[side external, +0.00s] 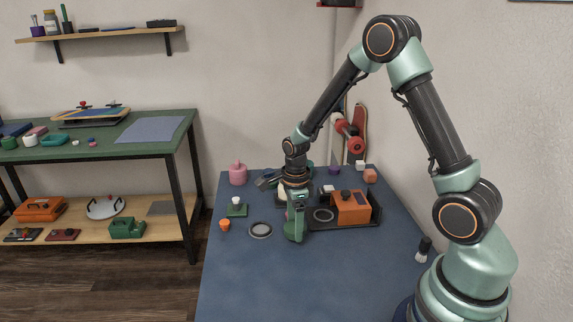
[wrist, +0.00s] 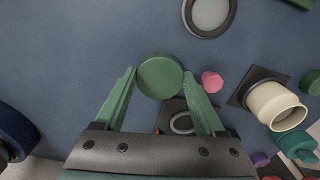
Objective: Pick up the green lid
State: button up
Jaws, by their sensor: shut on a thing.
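The green lid (wrist: 160,76) is a plain round disc in the wrist view. It sits between the two green fingertips of my gripper (wrist: 160,80), and both fingers touch its sides. My gripper is shut on it. In the side external view my gripper (side external: 296,222) points down at the blue table (side external: 270,285), just left of a dark tray. There I cannot tell the lid apart from the green fingers. Whether the lid is clear of the table cannot be told.
The dark tray (side external: 362,225) holds an orange block (side external: 350,208) and a ring, close on the right. A dark-rimmed grey disc (side external: 260,230), an orange cup (side external: 224,225) and a green base with a white knob (side external: 237,207) lie left. The table's front is clear.

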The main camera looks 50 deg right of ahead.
notch_tip(320, 180, up, 17)
jog(key=shift+w+d+f, duration=1.7)
jog(key=shift+w+d, duration=0.3)
jog(key=shift+w, duration=0.05)
jog(key=shift+w+d+f, duration=1.7)
jog(key=shift+w+d, duration=0.3)
jog(key=shift+w, duration=0.1)
jog(key=shift+w+d+f, duration=1.7)
jog(key=shift+w+d, duration=0.3)
jog(key=shift+w, duration=0.05)
jog(key=shift+f, duration=1.35)
